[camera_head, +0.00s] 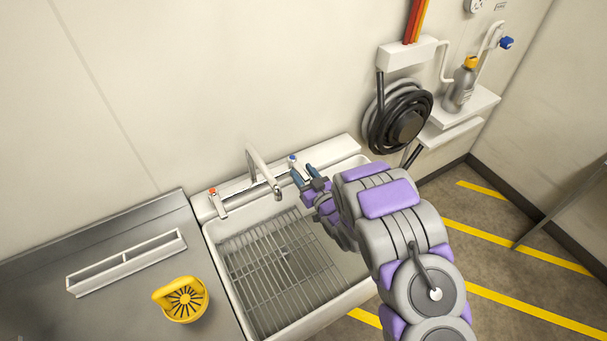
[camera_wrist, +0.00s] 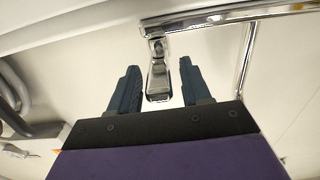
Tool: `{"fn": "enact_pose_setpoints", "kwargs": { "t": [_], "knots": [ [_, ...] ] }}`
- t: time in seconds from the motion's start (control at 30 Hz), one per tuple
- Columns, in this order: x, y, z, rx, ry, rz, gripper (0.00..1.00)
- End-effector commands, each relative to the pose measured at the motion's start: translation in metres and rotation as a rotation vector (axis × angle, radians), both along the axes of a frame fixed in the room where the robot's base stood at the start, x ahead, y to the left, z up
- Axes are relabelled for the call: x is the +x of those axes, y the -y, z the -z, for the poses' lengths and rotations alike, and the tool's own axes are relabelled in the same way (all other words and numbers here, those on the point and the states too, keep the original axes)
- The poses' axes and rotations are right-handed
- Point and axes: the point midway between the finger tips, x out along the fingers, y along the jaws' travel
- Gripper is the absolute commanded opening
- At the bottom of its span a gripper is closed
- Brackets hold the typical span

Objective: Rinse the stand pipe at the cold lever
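The sink tap's spout (camera_head: 262,172) rises from the back ledge of a white sink (camera_head: 222,262). The cold lever (camera_head: 292,159) has a blue cap and stands right of the spout; a red-capped lever (camera_head: 214,195) stands left. My gripper (camera_head: 304,175) is at the right of the spout, close in front of the cold lever. In the wrist view its two dark fingers (camera_wrist: 159,68) are apart, with a chrome lever (camera_wrist: 158,82) showing between them. I see gaps on both sides of it. Whether the lever is turned is unclear, and no water is visible.
A wire rack (camera_head: 270,275) lies in the sink. A yellow slotted cup (camera_head: 184,300) and a white divided tray (camera_head: 125,262) sit on the steel counter at left. A coiled black hose (camera_head: 385,118) hangs on the wall; a grey bottle (camera_head: 460,88) stands on a shelf at right.

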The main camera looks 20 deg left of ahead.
Motion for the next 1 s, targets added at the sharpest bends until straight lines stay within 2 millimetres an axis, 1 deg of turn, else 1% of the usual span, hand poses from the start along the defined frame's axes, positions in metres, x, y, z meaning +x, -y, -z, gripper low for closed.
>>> {"fn": "enact_pose_setpoints", "kwargs": {
  "t": [0.03,0.07,0.47,0.5,0.83,1.0],
  "knots": [
    [0.0000,0.0000,0.0000,0.000,0.000,0.000,0.42],
    [0.0000,0.0000,0.0000,0.000,0.000,0.000,0.40],
    [0.0000,0.0000,0.0000,0.000,0.000,0.000,0.01],
    [0.0000,0.0000,0.0000,0.000,0.000,0.000,0.00],
    [0.0004,0.0002,-0.0001,-0.001,0.001,-0.002,0.00],
    [0.0058,0.0029,-0.0017,0.002,0.003,-0.036,0.00]
  ]
}}
